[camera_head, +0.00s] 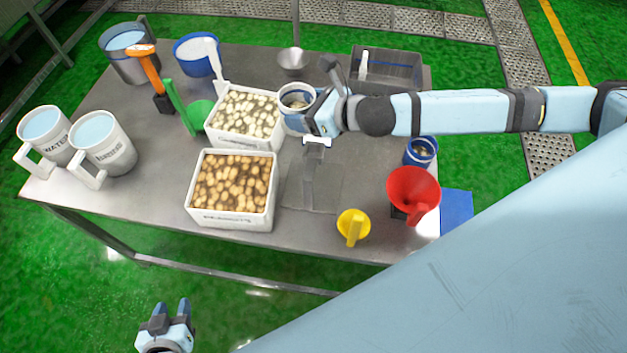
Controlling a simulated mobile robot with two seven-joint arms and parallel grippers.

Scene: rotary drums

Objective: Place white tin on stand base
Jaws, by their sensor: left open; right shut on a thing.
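My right gripper (318,118), on the arm reaching in from the right, is shut on a white tin (296,102) with blue bands. The tin looks upright, with its open top showing some contents. It is near the right edge of the back white crate; its exact height is hard to tell. A grey metal stand with a flat base plate (322,196) and an upright post is just in front of the gripper. My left gripper (172,306) is open and empty, low in front of the table.
White crates of pale (243,148) and brown pieces (231,222) stand left of the stand. Yellow (353,227) and red funnels (413,192) and a blue tin (420,152) are to its right. Jugs (103,145), buckets, a scoop and a grey bin (387,68) line the table's left and back.

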